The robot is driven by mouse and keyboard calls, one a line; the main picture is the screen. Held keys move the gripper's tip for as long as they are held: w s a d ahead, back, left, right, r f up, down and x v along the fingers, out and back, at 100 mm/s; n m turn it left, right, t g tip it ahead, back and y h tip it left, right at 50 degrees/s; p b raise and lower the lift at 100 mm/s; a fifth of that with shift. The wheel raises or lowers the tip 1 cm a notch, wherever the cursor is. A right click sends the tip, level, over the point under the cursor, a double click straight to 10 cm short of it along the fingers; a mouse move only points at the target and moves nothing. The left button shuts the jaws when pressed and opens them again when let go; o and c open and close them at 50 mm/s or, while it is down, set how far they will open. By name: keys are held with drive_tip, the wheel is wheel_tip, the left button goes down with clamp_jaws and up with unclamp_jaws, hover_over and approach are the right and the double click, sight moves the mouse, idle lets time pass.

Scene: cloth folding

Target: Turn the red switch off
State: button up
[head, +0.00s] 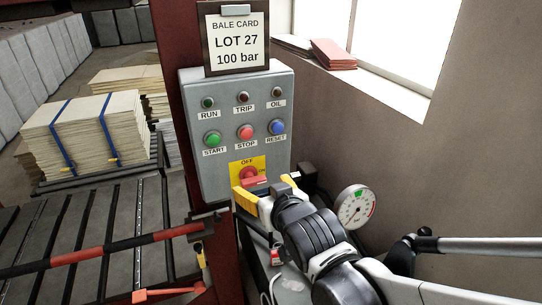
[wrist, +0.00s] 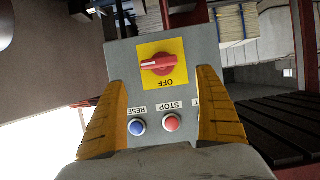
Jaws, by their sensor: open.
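The red switch (head: 250,173) is a rotary knob on a yellow plate low on the grey control box, with OFF printed above it. My gripper covers its lower part in the head view. In the wrist view, which is turned upside down, the red switch (wrist: 162,64) shows whole. Its handle lies crosswise, with a white mark toward the picture's left, not toward the OFF word. My gripper (head: 266,191) is open in front of the switch. Its yellow fingers (wrist: 160,85) stand either side of the plate in the wrist view, with nothing held between them.
Green START (head: 212,139), red STOP (head: 245,132) and blue RESET (head: 277,127) buttons sit above the switch. A bale card (head: 237,42) hangs on top. A pressure gauge (head: 355,207) is at right. A striped bar (head: 100,250) crosses the left; strapped bales (head: 85,135) stand behind.

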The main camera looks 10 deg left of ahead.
sight(254, 179)
drive_tip(key=b+x, duration=0.2)
drive_tip(key=x, duration=0.6)
drive_tip(key=c, duration=1.2)
